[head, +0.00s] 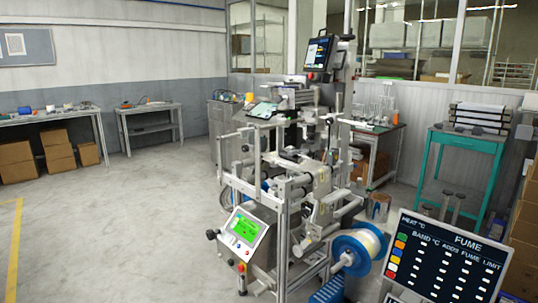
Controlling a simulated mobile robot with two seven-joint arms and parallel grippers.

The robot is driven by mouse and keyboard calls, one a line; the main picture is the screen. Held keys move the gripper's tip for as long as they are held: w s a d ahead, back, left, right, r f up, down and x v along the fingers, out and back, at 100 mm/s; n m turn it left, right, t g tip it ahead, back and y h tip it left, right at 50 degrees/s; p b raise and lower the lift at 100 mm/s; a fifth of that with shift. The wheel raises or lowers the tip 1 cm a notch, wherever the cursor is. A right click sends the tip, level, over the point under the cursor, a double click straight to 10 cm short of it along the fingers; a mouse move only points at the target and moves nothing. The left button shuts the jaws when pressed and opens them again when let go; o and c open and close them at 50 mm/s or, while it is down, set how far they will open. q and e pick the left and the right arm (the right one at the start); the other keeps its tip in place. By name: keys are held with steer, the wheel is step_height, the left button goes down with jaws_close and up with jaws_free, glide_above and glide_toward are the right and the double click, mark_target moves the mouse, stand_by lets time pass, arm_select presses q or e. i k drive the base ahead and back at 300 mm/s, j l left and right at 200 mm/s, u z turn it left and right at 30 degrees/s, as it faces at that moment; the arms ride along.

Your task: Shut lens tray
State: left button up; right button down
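I cannot make out a lens tray for certain in the head view. A tall grey metal machine (290,180) with rollers and frames stands in the middle. A blue-rimmed reel (358,249) wound with pale material is mounted low on its right side. A green-lit control panel (243,229) is at its lower front. Neither of my grippers is in view.
A sign board headed FUME (447,258) blocks the lower right. A teal table (463,142) with stacked dark and white items stands at the right. Workbenches (50,116) with cardboard boxes (57,146) beneath line the left wall. The left floor (110,220) is clear.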

mark_target(294, 152)
steer(key=i+j+z, duration=0.1)
steer(key=j, duration=0.25)
steer(key=i+j+z, duration=0.1)
steer(key=i+j, duration=0.15)
steer(key=j, duration=0.15)
steer(key=i+j+z, duration=0.15)
steer(key=j, duration=0.25)
steer(key=i+j+z, duration=0.1)
steer(key=j, duration=0.3)
